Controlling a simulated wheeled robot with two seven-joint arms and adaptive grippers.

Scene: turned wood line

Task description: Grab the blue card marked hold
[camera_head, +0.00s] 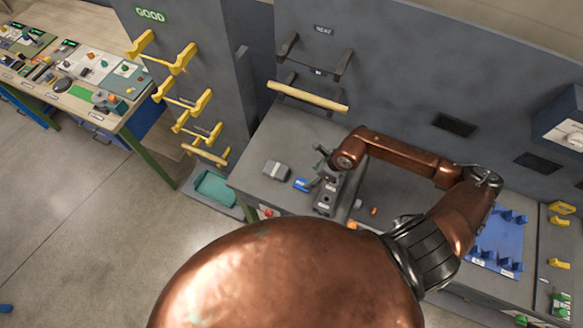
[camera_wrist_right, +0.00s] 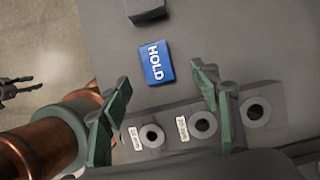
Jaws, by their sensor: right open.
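The blue card (camera_wrist_right: 158,62) marked HOLD lies flat on the grey worktop, its white lettering plain in the right wrist view. In the head view the blue card (camera_head: 301,185) shows small, just left of my right gripper (camera_head: 323,166). In the wrist view my right gripper (camera_wrist_right: 163,76) is open and empty. Its two green fingers are spread either side of the card in the picture, and the card lies beyond their tips. A dark pronged shape at the wrist view's left edge may be my left gripper (camera_wrist_right: 18,89); its jaw state is unclear.
A grey block (camera_head: 276,170) lies left of the card. A grey block with round holes (camera_wrist_right: 202,122) stands close by the right gripper's fingers. A wooden bar (camera_head: 307,96) rests on dark brackets behind. A blue rack (camera_head: 497,238) is at the right.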

